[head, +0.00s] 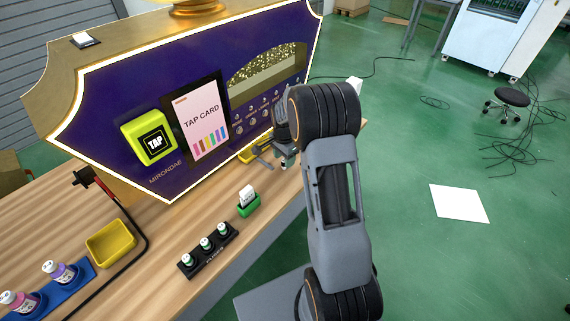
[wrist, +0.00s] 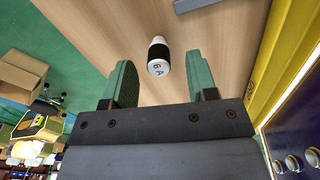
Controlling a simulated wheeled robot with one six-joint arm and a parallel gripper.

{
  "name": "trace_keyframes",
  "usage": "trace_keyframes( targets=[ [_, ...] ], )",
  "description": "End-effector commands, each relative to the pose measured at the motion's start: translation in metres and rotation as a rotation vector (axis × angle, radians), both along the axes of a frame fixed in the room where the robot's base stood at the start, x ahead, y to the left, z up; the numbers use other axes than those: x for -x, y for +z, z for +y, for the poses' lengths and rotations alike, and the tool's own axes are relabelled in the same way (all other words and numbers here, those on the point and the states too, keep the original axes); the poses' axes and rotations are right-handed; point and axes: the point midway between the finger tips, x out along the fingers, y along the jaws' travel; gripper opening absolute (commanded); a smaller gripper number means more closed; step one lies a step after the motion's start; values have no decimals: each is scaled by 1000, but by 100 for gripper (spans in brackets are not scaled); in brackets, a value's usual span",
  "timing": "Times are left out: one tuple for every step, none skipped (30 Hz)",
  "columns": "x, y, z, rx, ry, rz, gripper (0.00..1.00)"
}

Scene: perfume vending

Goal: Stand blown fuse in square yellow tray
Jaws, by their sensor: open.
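A small cylinder (wrist: 159,56), white with a black band and marked with an "A", which looks like the fuse, stands or lies on the wooden table just beyond my gripper (wrist: 160,82). The green fingertips are open on either side of its line, and it is not held. In the head view my gripper (head: 272,158) is at the counter by the machine's lower right, and the fuse (head: 284,163) is small and partly hidden there. The square yellow tray (head: 124,241) is empty on the counter at the lower left.
A black holder (head: 225,251) carries several small white-topped cylinders. A green holder with white cards (head: 247,207) stands nearby. Blue rack (head: 75,279) with bottles is at the left; a black-and-red bent rod (head: 137,222) lies beside the tray. The purple machine (head: 100,115) bounds the counter's back.

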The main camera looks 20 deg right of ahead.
Motion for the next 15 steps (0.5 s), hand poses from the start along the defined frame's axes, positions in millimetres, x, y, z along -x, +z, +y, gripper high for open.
trace_keyframes(
  targets=[
    [0,-6,0,-1,0,1,53],
    [0,-9,0,-1,0,1,53],
    [0,-12,0,-1,0,1,53],
    [0,-14,0,0,0,0,53],
    [0,-16,0,0,0,0,53],
    [0,-17,0,0,0,-1,53],
    [0,-17,0,0,1,-1,53],
    [0,-17,0,0,1,-1,53],
    [0,-18,0,1,1,-1,53],
    [0,-18,0,1,1,-1,53],
    [0,-17,0,1,1,-1,53],
    [0,-17,0,1,1,-1,53],
    [0,-17,0,1,1,-1,53],
    [0,-17,0,0,1,-1,52],
    [0,-17,0,1,1,-1,48]
  ],
)
